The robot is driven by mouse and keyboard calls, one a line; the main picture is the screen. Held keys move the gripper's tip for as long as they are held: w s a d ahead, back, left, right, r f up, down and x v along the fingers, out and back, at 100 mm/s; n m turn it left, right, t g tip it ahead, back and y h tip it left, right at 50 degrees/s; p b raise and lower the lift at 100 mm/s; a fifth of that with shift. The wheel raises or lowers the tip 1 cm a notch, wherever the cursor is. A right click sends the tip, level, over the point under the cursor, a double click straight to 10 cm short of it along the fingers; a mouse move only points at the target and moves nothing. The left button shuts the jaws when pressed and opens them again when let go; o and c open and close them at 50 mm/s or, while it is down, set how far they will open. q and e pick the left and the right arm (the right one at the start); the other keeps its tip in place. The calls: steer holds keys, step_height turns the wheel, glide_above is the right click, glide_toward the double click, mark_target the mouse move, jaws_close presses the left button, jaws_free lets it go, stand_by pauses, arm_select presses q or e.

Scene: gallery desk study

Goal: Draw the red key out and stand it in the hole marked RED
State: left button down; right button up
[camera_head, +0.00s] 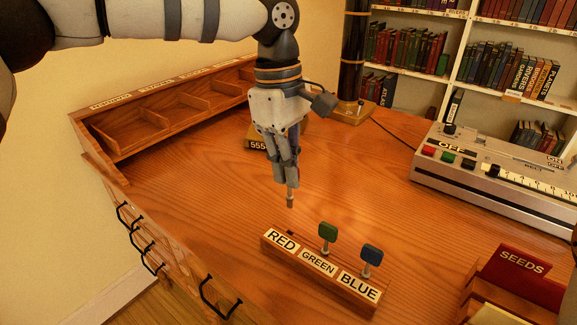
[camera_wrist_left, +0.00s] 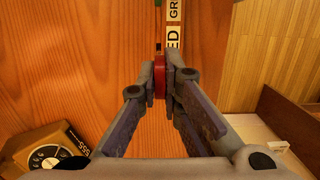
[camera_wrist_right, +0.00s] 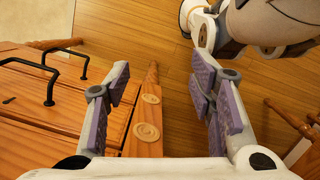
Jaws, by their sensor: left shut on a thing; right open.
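My left gripper (camera_head: 288,178) points down above the desk, shut on the red key. The red head of the key (camera_wrist_left: 160,78) shows between the fingertips in the left wrist view. In the head view only its metal shaft (camera_head: 290,199) shows, hanging upright above the desk, apart from the wooden key block (camera_head: 320,278). The block carries the labels RED (camera_head: 282,241), GREEN and BLUE. A green key (camera_head: 327,232) and a blue key (camera_head: 371,255) stand in it behind GREEN and BLUE. My right gripper (camera_wrist_right: 163,78) is open and empty, low by the desk's drawers.
A wooden compartment tray (camera_head: 165,112) runs along the back left. A grey machine (camera_head: 490,170) with coloured buttons stands at the right. A red SEEDS box (camera_head: 522,278) is at the front right. A dial object marked 555 (camera_wrist_left: 48,150) sits behind my left gripper. The left desk top is clear.

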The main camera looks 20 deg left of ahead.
mark_target(289, 195)
arm_select(q)
steer(key=shift+f, duration=2.75)
steer(key=shift+r, duration=0.1)
steer(key=shift+f, duration=1.7)
steer(key=c, duration=2.2)
jaws_free()
steer(key=shift+f, duration=0.1)
steer(key=o, duration=0.5)
steer(key=o, duration=0.5)
